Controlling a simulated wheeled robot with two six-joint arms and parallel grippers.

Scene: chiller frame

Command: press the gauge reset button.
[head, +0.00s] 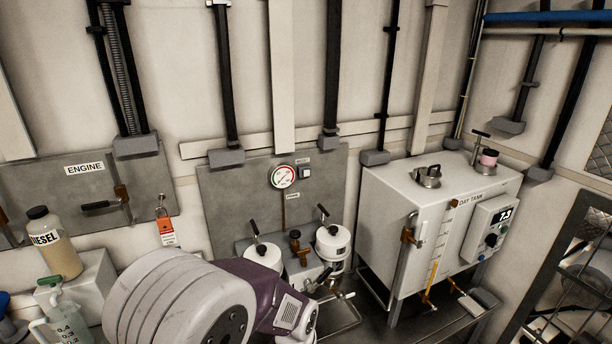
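The round pressure gauge (284,177) has a white dial with red and green marks and sits on a grey wall panel (225,200) in the head view. Just right of it is a small square box with a pale button face (306,172), under a small label. Nothing touches the button and it is in plain sight. One of my arms, with grey-white and purple links, fills the bottom middle, below the panel and well short of the button. I see no gripper fingers in this view.
Two white filter canisters (332,243) with black handles stand below the gauge. The white day tank (400,190) stands to the right. A diesel bottle (54,243) and a jug (62,318) are at the left. The space before the gauge is clear.

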